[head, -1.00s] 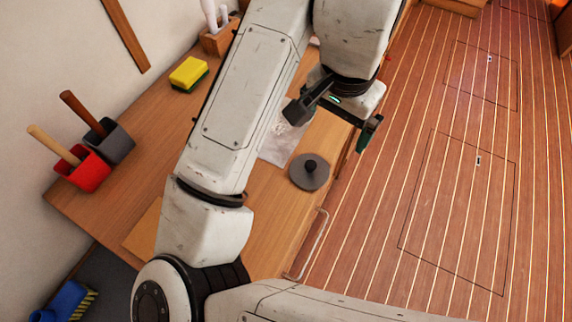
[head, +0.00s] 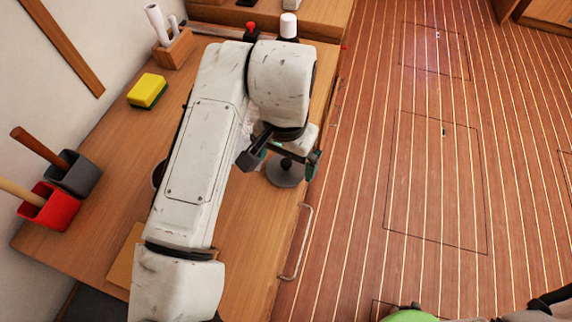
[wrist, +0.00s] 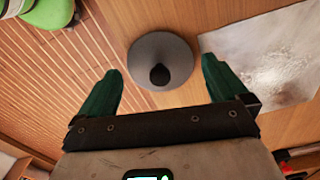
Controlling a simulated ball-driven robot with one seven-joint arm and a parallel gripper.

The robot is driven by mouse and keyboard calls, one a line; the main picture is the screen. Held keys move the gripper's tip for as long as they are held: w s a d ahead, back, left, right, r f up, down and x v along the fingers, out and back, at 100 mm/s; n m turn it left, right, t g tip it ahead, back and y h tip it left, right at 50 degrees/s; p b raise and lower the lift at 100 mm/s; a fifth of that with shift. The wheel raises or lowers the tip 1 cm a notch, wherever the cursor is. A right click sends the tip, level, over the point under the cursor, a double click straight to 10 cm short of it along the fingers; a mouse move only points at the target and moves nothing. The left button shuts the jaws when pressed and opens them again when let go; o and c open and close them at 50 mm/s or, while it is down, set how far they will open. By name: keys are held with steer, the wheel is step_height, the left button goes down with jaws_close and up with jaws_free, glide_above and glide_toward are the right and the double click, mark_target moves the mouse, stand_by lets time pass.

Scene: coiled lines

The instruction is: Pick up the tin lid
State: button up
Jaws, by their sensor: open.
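The tin lid (head: 287,179) is a round grey disc with a dark knob in its middle. It lies flat near the right edge of the wooden worktop. In the wrist view the lid (wrist: 152,48) lies ahead of the jaws, with its knob between the lines of the two fingers. My gripper (head: 281,160) is open and empty, over the lid, and hides part of it in the head view. In the wrist view the green fingers of my gripper (wrist: 160,68) stand well apart. The height above the knob is hard to tell.
A pale printed sheet (wrist: 268,55) lies beside the lid. A yellow-green sponge (head: 147,91), a red holder (head: 50,208), a grey holder (head: 74,174) and a wooden utensil block (head: 174,48) stand to the left. A metal rail (head: 299,245) runs along the worktop's front edge.

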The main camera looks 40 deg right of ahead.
steer(key=shift+f, duration=0.7)
steer(key=shift+c, duration=0.4)
steer(key=c, duration=0.7)
steer(key=shift+r, duration=0.1)
steer(key=shift+c, duration=0.2)
